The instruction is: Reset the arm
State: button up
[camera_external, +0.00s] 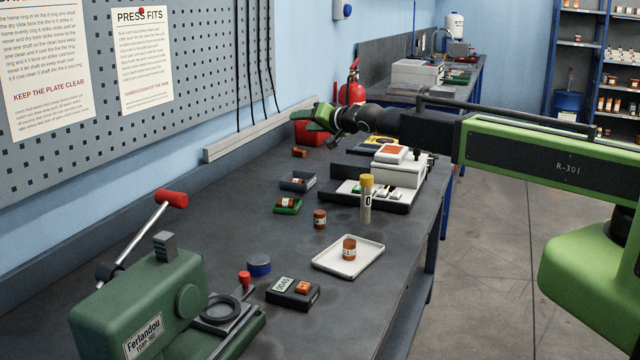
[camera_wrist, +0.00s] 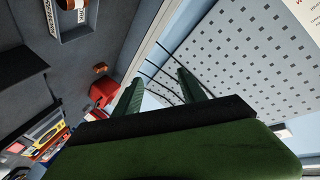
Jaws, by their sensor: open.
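My arm reaches in from the right over the bench (camera_external: 330,285), held level well above its top. My gripper (camera_external: 314,118) is open and empty at the arm's left end, in front of the blue wall and red bin. In the wrist view my gripper (camera_wrist: 160,88) shows two green fingers spread apart with nothing between them. They point toward the wall and the perforated board (camera_wrist: 245,65). No object touches the fingers.
A green press (camera_external: 150,300) with a red-tipped lever stands front left. A white tray (camera_external: 325,262) holds a brown jar (camera_external: 349,248). A yellow-capped tube (camera_external: 366,200) stands upright beyond it. A red bin (camera_external: 310,133) and a fire extinguisher (camera_external: 352,92) are behind my gripper.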

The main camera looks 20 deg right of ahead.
jog(key=s+a+r+n+t+y+p, duration=0.1)
jog(key=s+a+r+n+y+p, duration=0.15)
jog(key=r+n, duration=0.4)
jog(key=w+d+f+m+h, duration=0.1)
jog(key=d+f+h, duration=0.1)
jog(key=d, duration=0.7)
jog(key=w+d+f+m+g+h, duration=0.1)
jog(key=d+f+h, duration=0.2)
jog(key=d, duration=0.6)
jog(key=w+d+f+m+g+h, duration=0.1)
jog(key=d+h, duration=0.4)
jog(key=d, duration=0.5)
jog(key=shift+f+m, duration=0.35)
jog(key=shift+f, duration=0.4)
jog(key=s+d+f+m+g+h+b, duration=0.1)
jog(key=s+d+f+g+h, duration=0.1)
jog(key=s+d+f+g, duration=0.65)
jog(key=s+d+f+m+g+h+b, duration=0.1)
jog(key=s+d+f+m, duration=0.15)
jog(key=s+d, duration=0.7)
jog(key=s+a+f+n+g+y+b, duration=0.4)
jog(key=s+f, duration=0.4)
jog(key=f, duration=0.3)
jog(key=shift+s+a+f+y+b, duration=0.15)
jog(key=shift+a+f+y+b, duration=0.25)
jog(key=shift+a+b, duration=0.75)
